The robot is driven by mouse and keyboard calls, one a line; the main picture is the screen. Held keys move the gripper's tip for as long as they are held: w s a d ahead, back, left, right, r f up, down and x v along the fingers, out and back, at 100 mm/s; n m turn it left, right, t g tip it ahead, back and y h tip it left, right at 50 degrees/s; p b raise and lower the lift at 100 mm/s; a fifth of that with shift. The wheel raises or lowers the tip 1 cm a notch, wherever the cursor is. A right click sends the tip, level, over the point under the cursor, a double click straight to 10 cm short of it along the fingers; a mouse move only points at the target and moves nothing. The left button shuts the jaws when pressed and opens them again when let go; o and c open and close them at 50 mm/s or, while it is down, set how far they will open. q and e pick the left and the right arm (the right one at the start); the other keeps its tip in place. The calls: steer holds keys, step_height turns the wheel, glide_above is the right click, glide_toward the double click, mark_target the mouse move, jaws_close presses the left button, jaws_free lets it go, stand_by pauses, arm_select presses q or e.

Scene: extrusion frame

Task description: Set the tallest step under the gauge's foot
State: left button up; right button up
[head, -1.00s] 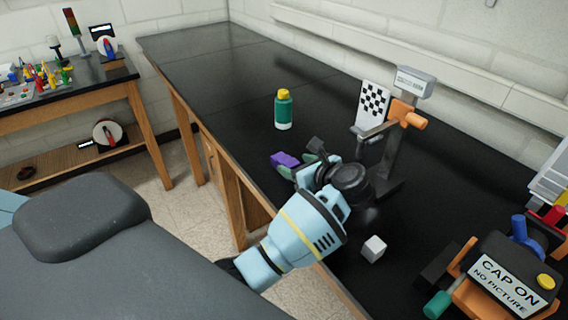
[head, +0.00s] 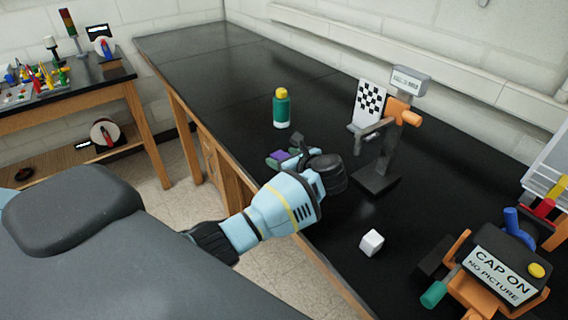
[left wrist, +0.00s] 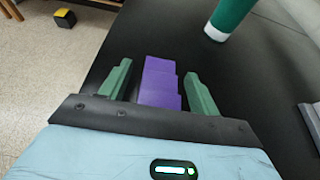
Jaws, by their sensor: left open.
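A purple stepped block (left wrist: 160,80) lies on the black bench, with several steps showing in the left wrist view. It also shows in the head view (head: 279,155), partly hidden by my gripper. My left gripper (left wrist: 158,70) is open, with one green finger on each side of the block and a gap visible on both sides. The gauge (head: 386,150) stands on the bench to the right of the gripper, with a grey base, a checkered plate and an orange knob. Its grey foot arm (head: 372,128) juts to the left above the bench. My right gripper is not in view.
A green bottle (head: 281,108) stands behind the block, also in the left wrist view (left wrist: 232,18). A white cube (head: 371,242) lies near the front edge. A "CAP ON" device (head: 500,270) sits at the right.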

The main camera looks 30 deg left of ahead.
arm_select(q)
steer(key=shift+c, duration=0.4)
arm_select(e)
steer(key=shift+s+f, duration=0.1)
arm_select(q)
steer(key=c, duration=1.1)
steer(key=shift+r, duration=0.85)
steer(key=shift+r+b, duration=0.3)
steer(key=shift+r, duration=0.5)
steer(key=shift+s+d+r+b, duration=0.1)
steer(key=shift+s+d+r, duration=0.4)
steer(key=shift+s, duration=2.1)
steer(key=shift+s+d+r+b, duration=0.1)
steer(key=shift+s+d, duration=0.65)
steer(key=shift+s, duration=1.85)
steer(key=shift+s+d+r+b, duration=0.2)
steer(key=shift+s+d, duration=0.45)
steer(key=shift+s, duration=1.95)
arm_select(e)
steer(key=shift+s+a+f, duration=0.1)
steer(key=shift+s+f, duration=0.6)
